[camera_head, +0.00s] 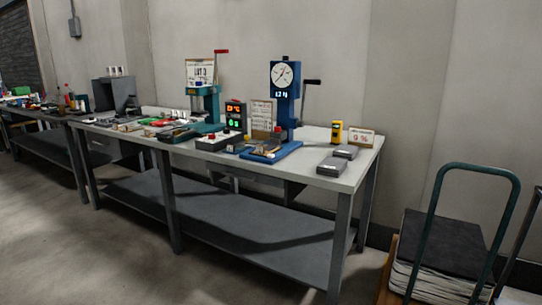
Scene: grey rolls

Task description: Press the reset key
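A blue press (284,97) with a white dial, a lit readout and a black-handled lever stands to the right. A yellow handheld device (337,132) stands near the bench's right end. Labels are too small to read, so I cannot tell which key is the reset key. My gripper is not in view.
The long grey workbench (352,177) runs along the wall. A teal press (205,98) with a red handle stands at its middle back. Grey blocks (332,166) lie near the right end. A green-framed cart (441,224) stands at lower right. The floor at lower left is clear.

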